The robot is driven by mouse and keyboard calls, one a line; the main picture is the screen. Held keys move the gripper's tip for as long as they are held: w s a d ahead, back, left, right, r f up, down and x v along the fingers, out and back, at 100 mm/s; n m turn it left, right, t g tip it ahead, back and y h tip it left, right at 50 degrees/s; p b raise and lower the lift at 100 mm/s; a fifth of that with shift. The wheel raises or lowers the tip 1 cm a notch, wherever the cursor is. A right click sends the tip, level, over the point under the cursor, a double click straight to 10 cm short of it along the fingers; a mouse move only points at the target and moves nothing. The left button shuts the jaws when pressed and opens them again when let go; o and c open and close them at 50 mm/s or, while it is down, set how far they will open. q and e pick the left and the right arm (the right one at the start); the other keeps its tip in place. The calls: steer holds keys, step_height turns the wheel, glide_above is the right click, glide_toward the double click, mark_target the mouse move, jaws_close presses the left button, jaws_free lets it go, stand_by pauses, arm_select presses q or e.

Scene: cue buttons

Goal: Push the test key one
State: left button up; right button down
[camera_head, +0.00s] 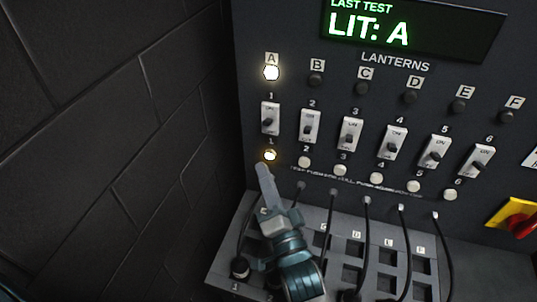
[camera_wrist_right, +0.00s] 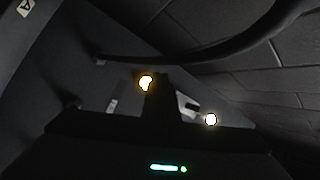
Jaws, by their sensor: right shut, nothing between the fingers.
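Test key one (camera_head: 270,155) is a small round button below switch 1 on the dark panel, glowing yellow. It also glows in the right wrist view (camera_wrist_right: 146,83), beside the fingertips. My right gripper (camera_head: 262,169) is shut and empty, its tip just below key one; I cannot tell whether it touches. Test keys 2 to 6, such as key 2 (camera_head: 304,162), are pale and unlit to the right. Lantern A (camera_head: 271,73) is lit white, and the other lanterns are dark. The display (camera_head: 412,30) reads "LAST TEST LIT: A". My left gripper is out of view.
A row of rocker switches (camera_head: 270,118) sits above the keys. Below is a grey socket shelf (camera_head: 225,262) with several black cables (camera_head: 409,250) hanging over it. A red handle on a yellow plate (camera_head: 512,211) is at right. A dark block wall (camera_head: 110,130) stands close on the left.

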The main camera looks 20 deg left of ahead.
steer(key=s+p, duration=0.1)
steer(key=s, duration=0.3)
steer(key=shift+s, duration=0.2)
stand_by(0.4)
